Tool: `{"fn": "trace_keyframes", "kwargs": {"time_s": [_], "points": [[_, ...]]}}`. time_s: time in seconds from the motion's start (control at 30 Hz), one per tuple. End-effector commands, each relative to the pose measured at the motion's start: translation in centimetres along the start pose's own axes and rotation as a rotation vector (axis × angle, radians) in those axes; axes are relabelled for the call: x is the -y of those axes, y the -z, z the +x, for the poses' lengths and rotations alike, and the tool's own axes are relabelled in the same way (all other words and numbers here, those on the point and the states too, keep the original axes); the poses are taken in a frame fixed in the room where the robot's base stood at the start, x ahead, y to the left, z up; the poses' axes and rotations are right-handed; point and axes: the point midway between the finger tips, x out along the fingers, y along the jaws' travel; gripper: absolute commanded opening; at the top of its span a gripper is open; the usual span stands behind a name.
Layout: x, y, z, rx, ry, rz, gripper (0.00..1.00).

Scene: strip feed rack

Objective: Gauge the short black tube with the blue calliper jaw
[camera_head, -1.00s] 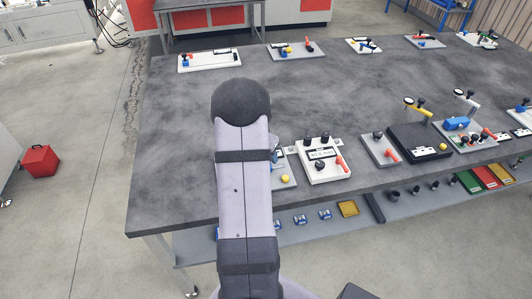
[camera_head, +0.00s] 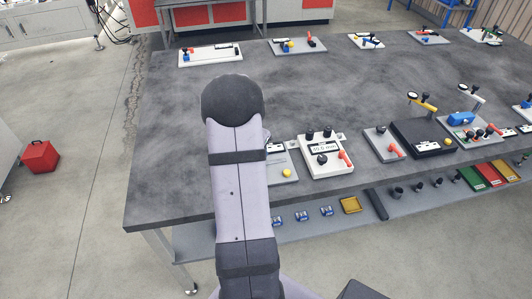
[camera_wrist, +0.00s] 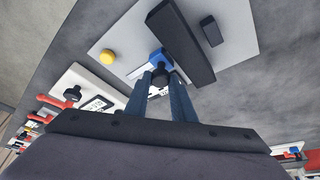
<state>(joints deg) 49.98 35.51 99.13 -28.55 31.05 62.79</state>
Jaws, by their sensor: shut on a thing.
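My gripper (camera_wrist: 161,90) is over a pale plate (camera_wrist: 120,38) in the wrist view, its two fingers shut on a round black knob (camera_wrist: 160,77) right by the blue calliper jaw (camera_wrist: 158,58). In the head view my arm hides the gripper, the jaw and most of this plate (camera_head: 279,176).
A yellow button (camera_wrist: 108,57) is on the plate left of the jaw. A white box with a display (camera_head: 325,165), black knobs and a red lever stands close to the right in the head view. Several other fixtures line the grey table (camera_head: 190,130); its middle is clear.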

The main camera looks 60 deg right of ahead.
Motion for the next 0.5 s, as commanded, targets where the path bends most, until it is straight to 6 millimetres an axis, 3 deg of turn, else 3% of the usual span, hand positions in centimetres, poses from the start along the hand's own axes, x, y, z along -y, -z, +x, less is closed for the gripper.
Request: {"fn": "trace_keyframes", "kwargs": {"time_s": [0.2,0.5], "points": [[2.1,-1.8,-0.5,-0.004,0.006,-0.001,0.0],[2.3,-2.0,-0.9,-0.001,0.004,0.001,0.0]]}}
